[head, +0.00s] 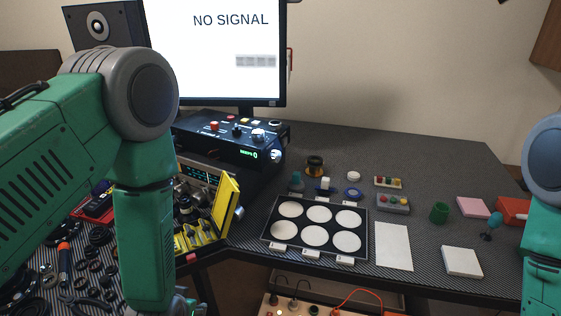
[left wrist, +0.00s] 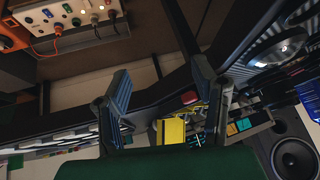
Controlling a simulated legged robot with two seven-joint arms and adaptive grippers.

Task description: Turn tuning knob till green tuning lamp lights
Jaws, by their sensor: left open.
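A black console (head: 232,137) with several knobs and small coloured buttons stands below the monitor. It has a silver knob (head: 258,135), a larger knob at its right front (head: 276,156) and a lit green readout (head: 248,155). My left gripper (left wrist: 160,82) is open and empty, apart from both panels. My right gripper is outside the views.
A black tray with white discs (head: 266,243) lies mid-table. A yellow open case (head: 226,207) stands left of it. Cups, pads and small boxes fill the right. A monitor (head: 218,60) shows "NO SIGNAL". Lens parts (head: 95,238) crowd the left. The table edge lies above the lower panel.

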